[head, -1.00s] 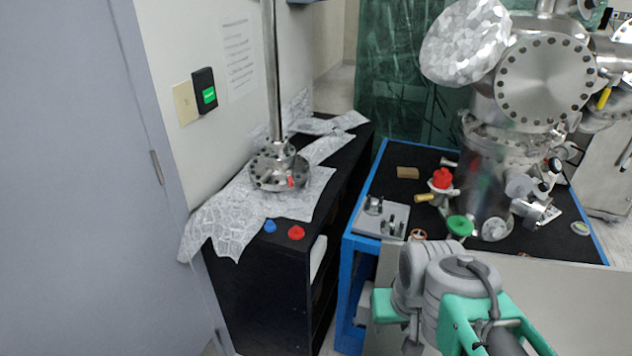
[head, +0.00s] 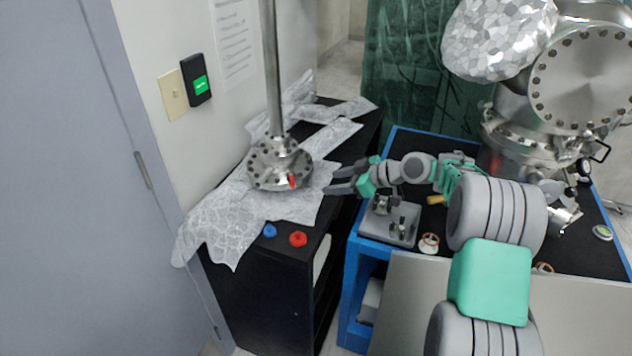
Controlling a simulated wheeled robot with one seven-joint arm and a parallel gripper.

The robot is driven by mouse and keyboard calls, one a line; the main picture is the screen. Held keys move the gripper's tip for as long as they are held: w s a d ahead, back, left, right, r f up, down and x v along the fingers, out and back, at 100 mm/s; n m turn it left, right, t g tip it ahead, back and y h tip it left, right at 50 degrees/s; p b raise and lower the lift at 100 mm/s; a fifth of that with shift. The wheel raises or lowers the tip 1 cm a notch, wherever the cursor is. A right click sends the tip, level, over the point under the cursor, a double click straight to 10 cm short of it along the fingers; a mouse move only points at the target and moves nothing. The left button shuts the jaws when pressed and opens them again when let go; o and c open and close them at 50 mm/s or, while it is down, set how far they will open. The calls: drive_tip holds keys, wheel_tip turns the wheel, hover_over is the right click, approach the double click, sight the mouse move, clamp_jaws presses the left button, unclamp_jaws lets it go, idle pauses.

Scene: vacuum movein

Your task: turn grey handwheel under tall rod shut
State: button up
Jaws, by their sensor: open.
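The tall steel rod (head: 272,70) stands upright on the foil at the left. At its foot is a round grey metal piece with bolt-like dots around it (head: 279,163), with a small red mark low on its front. At this size I cannot tell the grey handwheel's rim apart from the flange there, nor how far it is turned. My gripper (head: 329,180) is open and empty, to the right of this piece. Its fingers point left towards it, with a gap between; they do not appear to touch it.
Crumpled foil (head: 212,218) covers part of the black cabinet top. A blue knob (head: 270,230) and a red knob (head: 298,239) lie at its front. A blue-framed bench (head: 352,270) with a large steel chamber (head: 585,80) stands right. The wall is close behind the rod.

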sight(310, 183)
drive_tip(key=shift+w+d+f+n+y, duration=0.25)
drive_tip(key=shift+w+f+n+y, duration=0.4)
drive_tip(key=shift+w+n+y, duration=0.15)
drive_tip(key=shift+a+f, duration=0.1)
drive_tip(key=shift+a, duration=0.1)
drive_tip(key=p+x, duration=0.1)
drive_tip(key=x, duration=0.6)
drive_tip(key=shift+w+a, duration=0.15)
drive_tip(key=shift+a, duration=0.05)
drive_tip(key=shift+c, duration=0.2)
clamp_jaws()
